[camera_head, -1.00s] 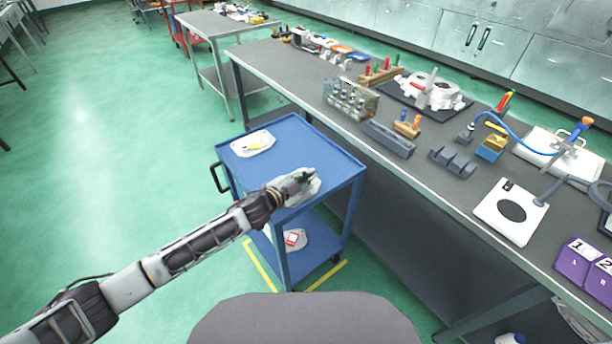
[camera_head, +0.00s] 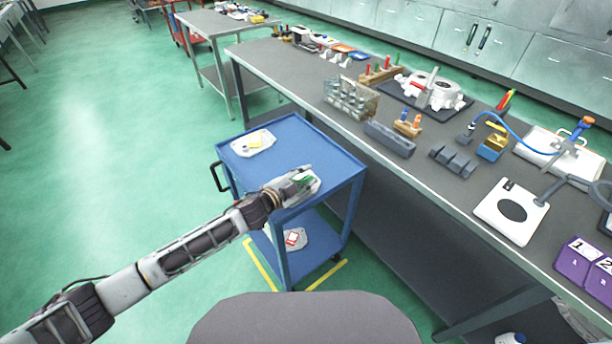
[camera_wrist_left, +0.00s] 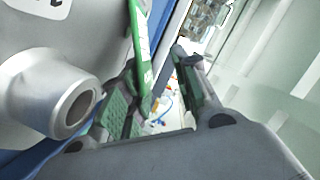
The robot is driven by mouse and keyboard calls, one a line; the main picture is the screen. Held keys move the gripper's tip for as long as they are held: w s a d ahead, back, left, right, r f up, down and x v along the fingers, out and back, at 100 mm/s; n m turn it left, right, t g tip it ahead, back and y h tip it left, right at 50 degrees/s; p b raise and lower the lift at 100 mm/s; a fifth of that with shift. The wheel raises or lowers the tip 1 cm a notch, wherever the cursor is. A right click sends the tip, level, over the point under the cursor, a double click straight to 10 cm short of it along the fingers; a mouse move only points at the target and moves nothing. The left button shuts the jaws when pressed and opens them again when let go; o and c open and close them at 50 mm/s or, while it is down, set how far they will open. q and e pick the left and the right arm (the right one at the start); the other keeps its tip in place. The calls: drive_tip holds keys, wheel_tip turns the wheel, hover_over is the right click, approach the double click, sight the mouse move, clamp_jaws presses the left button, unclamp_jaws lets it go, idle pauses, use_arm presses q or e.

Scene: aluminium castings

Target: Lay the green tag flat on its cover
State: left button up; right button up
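The pale grey cover (camera_head: 312,189) lies near the front right corner of the blue cart's top. It fills the left of the left wrist view, with a round boss (camera_wrist_left: 62,102). The green tag (camera_head: 304,181) shows at the cover, beside my left fingertips. In the left wrist view the tag (camera_wrist_left: 141,52) appears nearly edge-on, close to the left finger. My left gripper (camera_head: 293,182) is over the cover; its fingers (camera_wrist_left: 157,85) stand apart, with a gap between the tag and the right finger. Whether the tag rests flat is unclear. My right gripper is out of view.
The blue cart top (camera_head: 300,150) has free room at its middle. Another cover (camera_head: 246,149) with a yellow tag (camera_head: 256,143) lies at its back left. A cover with a red tag (camera_head: 293,238) is on the lower shelf. The grey workbench (camera_head: 420,160) stands close on the right.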

use_arm(q)
drive_tip(key=shift+r+v, duration=0.1)
drive_tip(key=shift+v, duration=2.7)
drive_tip(key=shift+r+v, duration=0.15)
drive_tip(key=shift+v, duration=2.65)
drive_tip(key=shift+d, duration=0.1)
drive_tip(key=shift+s, duration=0.1)
